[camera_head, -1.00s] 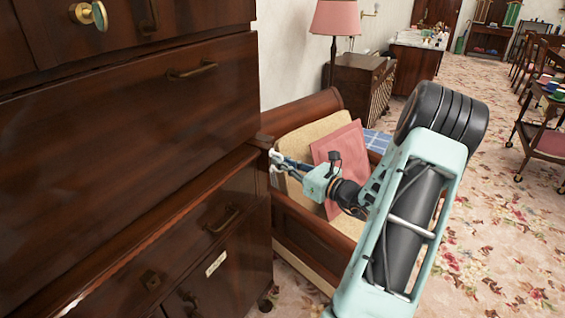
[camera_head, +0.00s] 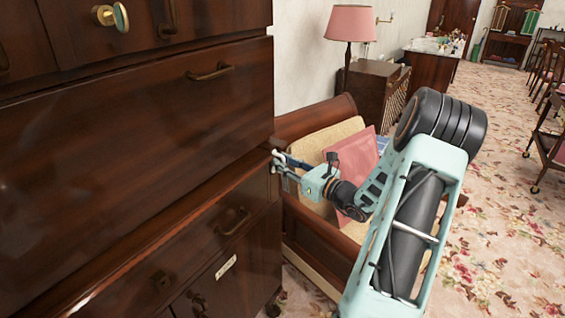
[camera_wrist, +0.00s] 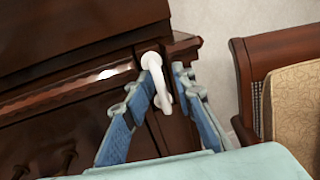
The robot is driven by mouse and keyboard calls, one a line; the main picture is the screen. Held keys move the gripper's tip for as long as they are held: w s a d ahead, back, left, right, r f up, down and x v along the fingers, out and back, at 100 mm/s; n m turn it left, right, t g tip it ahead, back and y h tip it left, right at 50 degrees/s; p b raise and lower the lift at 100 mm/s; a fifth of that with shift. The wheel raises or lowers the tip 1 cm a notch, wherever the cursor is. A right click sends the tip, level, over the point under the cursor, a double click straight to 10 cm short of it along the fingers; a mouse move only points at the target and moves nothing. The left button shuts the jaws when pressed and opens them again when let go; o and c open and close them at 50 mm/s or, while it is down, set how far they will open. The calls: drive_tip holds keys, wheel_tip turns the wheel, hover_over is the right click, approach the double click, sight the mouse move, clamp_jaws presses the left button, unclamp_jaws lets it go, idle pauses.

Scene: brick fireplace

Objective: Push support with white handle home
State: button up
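The white handle (camera_wrist: 156,78) shows in the wrist view as a curved white piece on dark wood at the bureau's corner. The support (camera_wrist: 184,48) seems to be the dark wooden block beside it; how far it stands out is unclear. My gripper (camera_wrist: 162,76) has its two blue fingers apart, one on each side of the handle. I cannot tell whether either finger touches it. In the head view my gripper (camera_head: 284,171) is at the right front corner of the bureau (camera_head: 120,150), where the handle is hard to tell from the fingertips.
An armchair (camera_head: 330,248) with a pink cushion (camera_head: 357,162) stands close behind and below my gripper. A small cabinet (camera_head: 378,92) with a pink lamp (camera_head: 351,24) is farther back. Patterned carpet (camera_head: 490,220) is free on the right.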

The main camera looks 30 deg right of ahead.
drive_tip(key=s+d, duration=0.1)
drive_tip(key=s, duration=0.7)
drive_tip(key=shift+d, duration=0.25)
drive_tip(key=shift+w, duration=0.1)
